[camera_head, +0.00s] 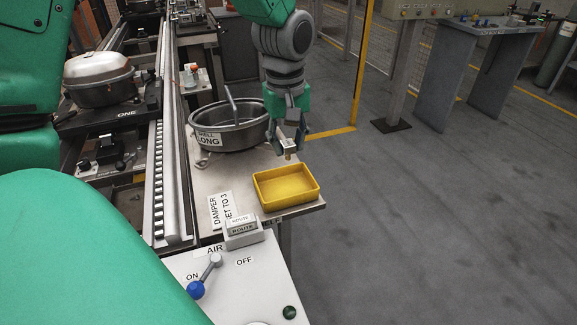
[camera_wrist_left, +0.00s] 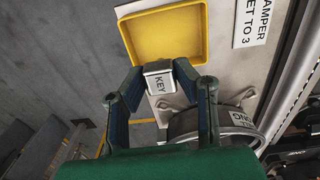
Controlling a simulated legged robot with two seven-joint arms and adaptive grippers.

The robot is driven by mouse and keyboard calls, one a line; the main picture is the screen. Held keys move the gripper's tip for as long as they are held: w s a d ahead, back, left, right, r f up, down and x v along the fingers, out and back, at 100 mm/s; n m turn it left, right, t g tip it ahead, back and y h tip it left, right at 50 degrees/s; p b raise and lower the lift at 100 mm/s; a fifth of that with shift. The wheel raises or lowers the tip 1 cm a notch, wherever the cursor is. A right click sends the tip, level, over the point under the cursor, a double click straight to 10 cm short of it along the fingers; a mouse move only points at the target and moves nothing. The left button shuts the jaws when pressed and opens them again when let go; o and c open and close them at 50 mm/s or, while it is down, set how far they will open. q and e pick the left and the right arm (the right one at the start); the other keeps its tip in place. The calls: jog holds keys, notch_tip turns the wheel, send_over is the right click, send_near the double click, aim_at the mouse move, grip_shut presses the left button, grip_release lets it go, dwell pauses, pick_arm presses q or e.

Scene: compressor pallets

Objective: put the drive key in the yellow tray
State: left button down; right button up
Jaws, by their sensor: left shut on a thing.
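The drive key (camera_head: 289,150) is a small metal piece between the fingertips of my left gripper (camera_head: 289,143). In the left wrist view the key (camera_wrist_left: 159,82) shows a pale face marked KEY. My left gripper (camera_wrist_left: 160,75) is shut on it there, with a finger on each side. The yellow tray (camera_head: 292,203) is shallow, rectangular and empty, at the right front corner of the metal table. It also shows at the top of the left wrist view (camera_wrist_left: 203,35). The key is held above the table, behind the tray in the head view. My right gripper is not in view.
A round metal shell (camera_head: 232,128) marked LONG stands left of my left gripper. A DAMPER SET TO 3 card (camera_head: 220,209) and a ROUTE block (camera_head: 242,232) lie left of the tray. An AIR panel (camera_head: 240,285) with a blue-knobbed lever is in front. Open floor lies to the right.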

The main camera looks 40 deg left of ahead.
pick_arm(q)
jog(key=f, duration=0.3)
jog(key=a+f+b, duration=0.1)
jog(key=f, duration=0.1)
jog(key=shift+s, duration=0.15)
jog(key=shift+a+f, duration=0.2)
jog(key=shift+f, duration=0.45)
jog(key=f, duration=0.1)
jog(key=f+b, duration=0.1)
jog(key=f, duration=0.1)
jog(key=shift+d, duration=0.45)
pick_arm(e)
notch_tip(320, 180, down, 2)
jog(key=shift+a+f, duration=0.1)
pick_arm(q)
jog(key=shift+f, duration=0.1)
jog(key=c, duration=1.2)
grip_release()
jog(key=shift+a, duration=0.3)
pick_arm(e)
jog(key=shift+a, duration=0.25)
pick_arm(q)
jog(key=shift+d, duration=0.1)
